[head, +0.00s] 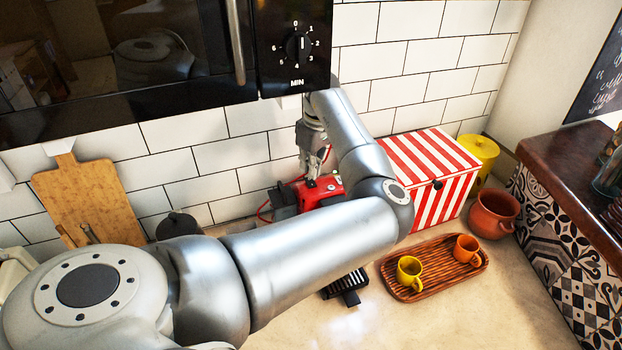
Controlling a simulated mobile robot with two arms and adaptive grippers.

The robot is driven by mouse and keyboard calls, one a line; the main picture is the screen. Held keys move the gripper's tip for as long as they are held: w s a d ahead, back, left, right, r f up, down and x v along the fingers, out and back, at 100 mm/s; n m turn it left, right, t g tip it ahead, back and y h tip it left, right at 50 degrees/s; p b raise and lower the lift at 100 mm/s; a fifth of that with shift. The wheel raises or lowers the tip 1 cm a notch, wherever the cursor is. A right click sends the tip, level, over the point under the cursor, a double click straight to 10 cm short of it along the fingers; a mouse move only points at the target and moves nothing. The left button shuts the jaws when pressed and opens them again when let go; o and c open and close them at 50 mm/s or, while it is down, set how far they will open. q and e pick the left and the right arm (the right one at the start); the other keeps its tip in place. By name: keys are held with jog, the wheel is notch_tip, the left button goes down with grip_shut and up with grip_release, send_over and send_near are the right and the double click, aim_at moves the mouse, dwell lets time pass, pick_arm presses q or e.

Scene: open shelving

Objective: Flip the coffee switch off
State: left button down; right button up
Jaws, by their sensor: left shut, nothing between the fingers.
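The red and black coffee machine (321,189) stands on the counter against the tiled wall. My left arm crosses in front of it and hides its middle. A black slatted part (345,284), apparently its drip tray, shows below the arm. My left gripper (313,178) points down at the top of the machine, at or just above the red housing. It is shut with nothing in it. I cannot tell whether it touches the machine. The switch is too small or hidden to make out. My right gripper is not in view.
A black microwave (130,60) hangs above at the left. A red-and-white striped box (432,180) stands close to the right of the machine. A wicker tray (440,284) holds a yellow cup (409,272) and an orange cup (467,249). The front counter is clear.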

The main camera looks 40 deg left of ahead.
aim_at(310, 179)
pick_arm(q)
jog(key=shift+s+f, duration=0.1)
jog(key=shift+f, duration=0.95)
dwell(0.4)
jog(key=shift+r, duration=0.1)
jog(key=shift+r+p, duration=0.45)
jog(key=shift+r, duration=3)
jog(key=shift+f, duration=0.1)
